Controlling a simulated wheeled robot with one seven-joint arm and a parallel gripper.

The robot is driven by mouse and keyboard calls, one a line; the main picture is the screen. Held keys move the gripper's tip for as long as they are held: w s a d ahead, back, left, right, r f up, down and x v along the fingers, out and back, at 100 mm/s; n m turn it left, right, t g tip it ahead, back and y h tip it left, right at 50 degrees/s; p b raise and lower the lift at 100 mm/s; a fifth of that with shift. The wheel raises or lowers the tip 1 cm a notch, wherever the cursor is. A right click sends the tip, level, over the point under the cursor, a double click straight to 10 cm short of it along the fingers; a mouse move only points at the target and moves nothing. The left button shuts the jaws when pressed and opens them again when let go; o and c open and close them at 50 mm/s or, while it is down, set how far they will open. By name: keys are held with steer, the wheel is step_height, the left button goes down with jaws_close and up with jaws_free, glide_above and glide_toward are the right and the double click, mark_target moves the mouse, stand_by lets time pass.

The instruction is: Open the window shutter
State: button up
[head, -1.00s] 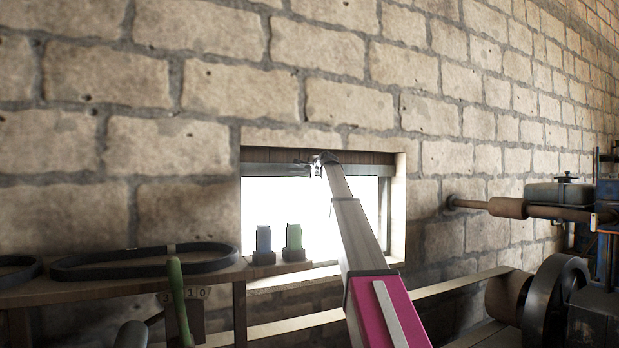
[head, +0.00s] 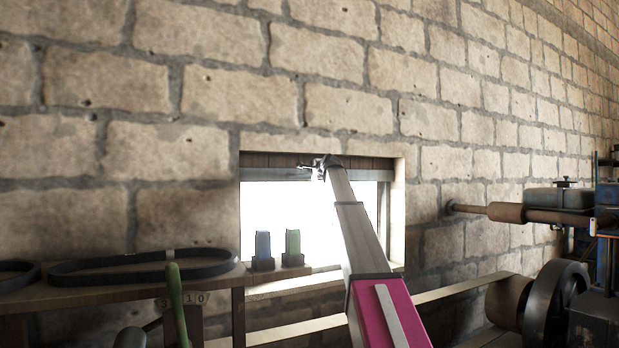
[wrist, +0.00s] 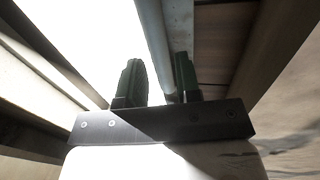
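The window (head: 290,215) is a bright opening in the stone wall. Its shutter is up at the top of the opening: brown wooden slats (head: 275,159) with a grey bottom rail (head: 262,174). Most of the opening below is uncovered. My gripper (head: 318,168) is at the rail, near its middle. In the wrist view the grey rail (wrist: 158,45) runs between the two dark green fingers of my gripper (wrist: 160,80). A bright gap shows between the left finger and the rail; the right finger is close to the rail, and I cannot tell whether it touches.
A shelf (head: 120,290) with black belts and blue and green containers (head: 293,243) stands at lower left. A machine with a flywheel (head: 553,300) and a horizontal shaft (head: 540,216) is at right. Free room lies before the wall above the window.

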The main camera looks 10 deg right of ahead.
steer(key=v, duration=0.7)
steer(key=shift+s, duration=0.2)
